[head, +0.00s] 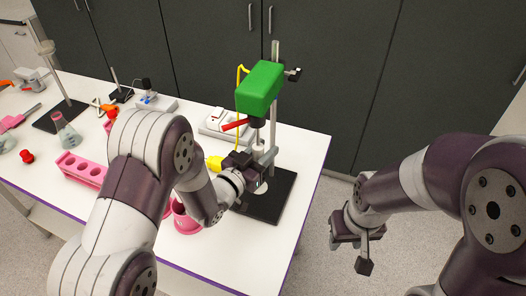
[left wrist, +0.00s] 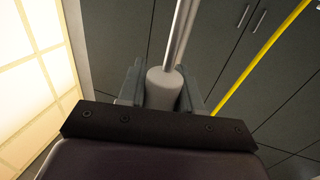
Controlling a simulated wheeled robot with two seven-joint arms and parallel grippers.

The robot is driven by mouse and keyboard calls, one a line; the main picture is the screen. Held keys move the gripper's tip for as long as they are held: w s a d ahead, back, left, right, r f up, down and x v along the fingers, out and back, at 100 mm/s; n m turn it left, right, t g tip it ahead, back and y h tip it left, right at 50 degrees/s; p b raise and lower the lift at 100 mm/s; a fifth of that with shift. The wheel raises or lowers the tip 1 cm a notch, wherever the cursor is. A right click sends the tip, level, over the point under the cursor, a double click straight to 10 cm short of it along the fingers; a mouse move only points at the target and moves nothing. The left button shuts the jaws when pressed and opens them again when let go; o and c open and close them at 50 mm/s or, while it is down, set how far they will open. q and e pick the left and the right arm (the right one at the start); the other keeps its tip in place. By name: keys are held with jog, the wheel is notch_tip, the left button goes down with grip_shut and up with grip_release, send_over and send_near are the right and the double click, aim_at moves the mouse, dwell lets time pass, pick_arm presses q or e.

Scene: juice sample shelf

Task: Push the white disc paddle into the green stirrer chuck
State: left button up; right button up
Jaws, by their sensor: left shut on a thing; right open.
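The green stirrer (head: 260,88) is clamped high on a metal stand, with its dark chuck (head: 257,122) facing down. My left gripper (head: 246,163) is below the chuck, shut on the white disc paddle (head: 261,187). The paddle's white disc shows just under the fingers, over the black base. In the left wrist view, the fingers (left wrist: 162,88) flank a pale cylindrical part of the paddle (left wrist: 163,92), and a metal shaft rises above it. I cannot tell whether the shaft's top is inside the chuck. My right gripper (head: 352,252) is open and empty, off the table's right side.
The stand's black base (head: 268,207) is near the table's right edge. A pink ring-shaped holder (head: 185,222) is beside my left wrist. A pink rack (head: 82,169), a flask (head: 66,132) and a white device (head: 214,122) are on the table. A yellow cable hangs by the stirrer.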

aim_at(257, 144)
pick_arm(q)
jog(key=shift+s+a, duration=0.15)
jog(key=shift+s, duration=0.05)
jog(key=shift+r+p, duration=0.75)
jog(key=shift+r, duration=0.55)
jog(key=shift+w+f, duration=0.1)
dwell(0.6)
jog(key=shift+r+p, duration=0.45)
jog(key=shift+r, duration=0.65)
jog(key=o, duration=1.2)
jog(key=shift+f, duration=0.1)
